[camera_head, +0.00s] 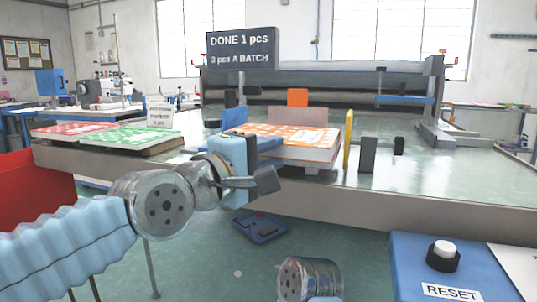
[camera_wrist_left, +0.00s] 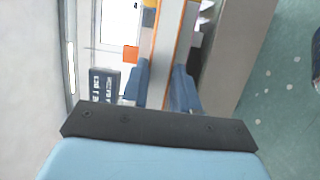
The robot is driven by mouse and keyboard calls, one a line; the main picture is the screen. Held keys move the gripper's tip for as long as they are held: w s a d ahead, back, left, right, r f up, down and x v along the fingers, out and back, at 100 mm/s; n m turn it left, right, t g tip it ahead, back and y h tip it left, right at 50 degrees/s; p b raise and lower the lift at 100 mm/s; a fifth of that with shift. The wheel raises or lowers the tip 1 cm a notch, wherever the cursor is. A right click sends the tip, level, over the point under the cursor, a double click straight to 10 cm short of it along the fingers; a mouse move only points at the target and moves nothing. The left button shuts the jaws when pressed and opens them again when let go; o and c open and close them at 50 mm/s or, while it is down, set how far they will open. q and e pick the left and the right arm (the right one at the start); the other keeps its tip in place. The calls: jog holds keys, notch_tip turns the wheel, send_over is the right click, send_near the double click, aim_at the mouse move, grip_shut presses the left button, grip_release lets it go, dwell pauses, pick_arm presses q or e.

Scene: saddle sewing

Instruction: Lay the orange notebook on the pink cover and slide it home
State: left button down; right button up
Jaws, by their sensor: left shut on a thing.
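The orange notebook (camera_head: 297,137) has an orange-and-white patterned top and a pale edge, and lies level at the near middle of the bench. In the left wrist view it shows edge-on as a pale strip with orange borders (camera_wrist_left: 167,50). My left gripper (camera_head: 274,144) is shut on the notebook's left side, and its blue fingers show on both sides of the strip in the wrist view (camera_wrist_left: 165,84). My right gripper is not in view.
Red-patterned (camera_head: 75,130) and green-patterned (camera_head: 140,140) pieces lie on the bench at left. A yellow upright plate (camera_head: 348,139) and a dark block (camera_head: 367,154) stand right of the notebook. An orange block (camera_head: 297,97) stands behind it. The bench (camera_head: 450,180) is clear at right.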

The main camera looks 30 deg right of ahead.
pick_arm(q)
jog(key=shift+f+b, duration=0.2)
jog(key=shift+b, duration=0.15)
dwell(0.4)
jog(key=c, duration=0.8)
grip_release()
jog(key=shift+f, duration=0.25)
jog(key=shift+s+a+f+b, duration=0.1)
jog(key=shift+b, duration=0.2)
jog(key=shift+s+a+b, duration=1.6)
jog(key=shift+a+b, duration=0.05)
jog(key=shift+a, duration=0.2)
jog(key=shift+s+a+b, duration=1.6)
jog(key=shift+a, duration=0.25)
jog(key=shift+w, duration=0.1)
